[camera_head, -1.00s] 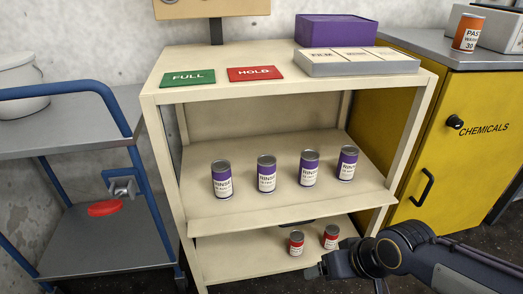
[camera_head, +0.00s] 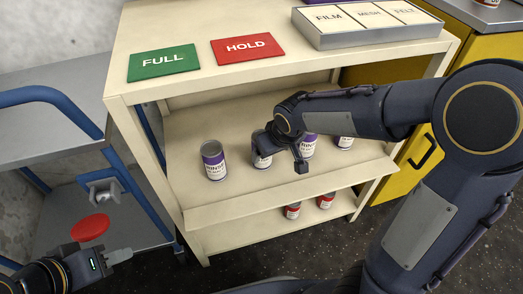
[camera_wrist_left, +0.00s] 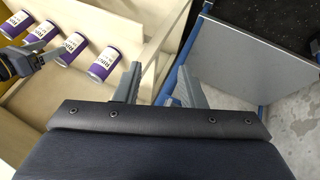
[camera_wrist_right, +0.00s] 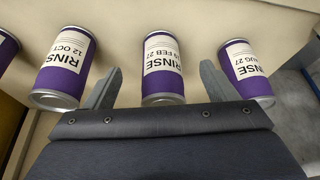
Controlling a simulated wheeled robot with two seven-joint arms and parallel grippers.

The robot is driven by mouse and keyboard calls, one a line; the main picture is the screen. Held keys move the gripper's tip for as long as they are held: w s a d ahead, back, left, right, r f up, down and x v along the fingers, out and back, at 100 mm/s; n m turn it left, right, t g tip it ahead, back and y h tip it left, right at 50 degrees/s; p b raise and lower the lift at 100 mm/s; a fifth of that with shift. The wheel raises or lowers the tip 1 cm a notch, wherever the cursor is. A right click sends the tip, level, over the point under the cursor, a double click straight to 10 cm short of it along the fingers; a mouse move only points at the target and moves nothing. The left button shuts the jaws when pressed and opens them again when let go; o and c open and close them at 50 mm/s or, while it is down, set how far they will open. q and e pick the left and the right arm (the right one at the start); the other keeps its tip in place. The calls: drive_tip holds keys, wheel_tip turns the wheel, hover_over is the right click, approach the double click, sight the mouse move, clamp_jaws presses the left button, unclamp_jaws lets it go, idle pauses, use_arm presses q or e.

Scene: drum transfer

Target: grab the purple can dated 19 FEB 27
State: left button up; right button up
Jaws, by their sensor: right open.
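The cans stand on the middle shelf of a cream rack (camera_head: 190,215), with two red cans (camera_head: 309,206) below. Green FULL (camera_head: 164,62) and red HOLD (camera_head: 248,49) signs and a grey sorting tray (camera_head: 380,32) are on top. The neighbouring cans leave narrow gaps.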

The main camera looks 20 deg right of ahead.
sight(263, 165)
drive_tip(key=w, duration=0.3)
drive_tip(key=shift+w+a, duration=0.15)
drive_tip(key=shift+a, duration=0.25)
drive_tip(key=b+x, duration=0.2)
drive_tip(key=x, duration=0.3)
drive_tip(key=shift+w+a, duration=0.1)
drive_tip(key=shift+w, duration=0.15)
drive_tip(key=shift+c, duration=0.3)
drive_tip(key=c, duration=1.2)
drive_tip(key=shift+c, duration=0.2)
drive_tip(key=shift+r, duration=0.15)
